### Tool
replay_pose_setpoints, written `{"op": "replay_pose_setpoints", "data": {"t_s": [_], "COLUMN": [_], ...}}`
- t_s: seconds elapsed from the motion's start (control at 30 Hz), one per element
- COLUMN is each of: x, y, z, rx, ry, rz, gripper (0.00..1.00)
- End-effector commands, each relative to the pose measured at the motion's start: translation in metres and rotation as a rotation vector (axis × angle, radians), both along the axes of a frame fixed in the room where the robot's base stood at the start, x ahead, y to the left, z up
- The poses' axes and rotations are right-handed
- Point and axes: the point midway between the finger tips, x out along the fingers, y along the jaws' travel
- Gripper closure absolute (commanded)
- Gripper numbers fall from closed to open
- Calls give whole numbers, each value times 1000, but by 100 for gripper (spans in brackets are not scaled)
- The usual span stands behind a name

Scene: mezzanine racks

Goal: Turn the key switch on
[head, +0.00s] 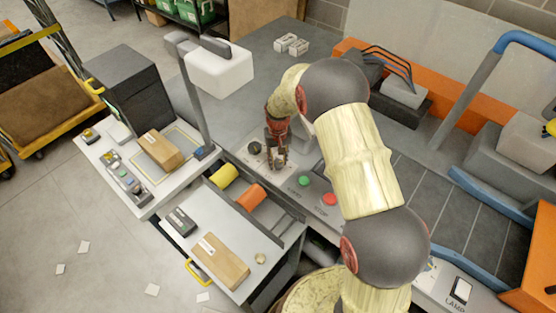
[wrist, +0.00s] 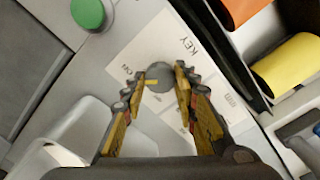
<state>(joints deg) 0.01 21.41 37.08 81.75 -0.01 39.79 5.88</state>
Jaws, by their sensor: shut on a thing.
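The key switch (wrist: 160,75) is a round grey knob with a small yellow mark on its left half in the wrist view. It sits on a pale plate (wrist: 150,35) lettered KEY. Small labels stand on both sides; the left one (wrist: 127,72) may read ON, but it is too small to be sure. My gripper (wrist: 160,76) has its two yellow-and-dark fingertips on opposite sides of the knob, shut on it. In the head view my gripper (head: 277,152) points down at the panel and hides the knob there.
A green button (head: 304,181) and a red button (head: 330,199) are close by on the panel. A dark round knob (head: 254,147) is left of my gripper. A grey post (head: 194,100) stands to the left.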

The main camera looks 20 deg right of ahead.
Motion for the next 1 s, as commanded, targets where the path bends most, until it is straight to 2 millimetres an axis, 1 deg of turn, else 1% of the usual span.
{"op": "replay_pose_setpoints", "data": {"t_s": [0.3,0.77,0.8,1.0], "x": [0,0,0,0], "y": [0,0,0,0], "z": [0,0,0,0], "rx": [0,1,1,0], "ry": [-1,-1,-1,-1], "rz": [-97,-110,-110,-109], "gripper": [96,96,70,59]}}
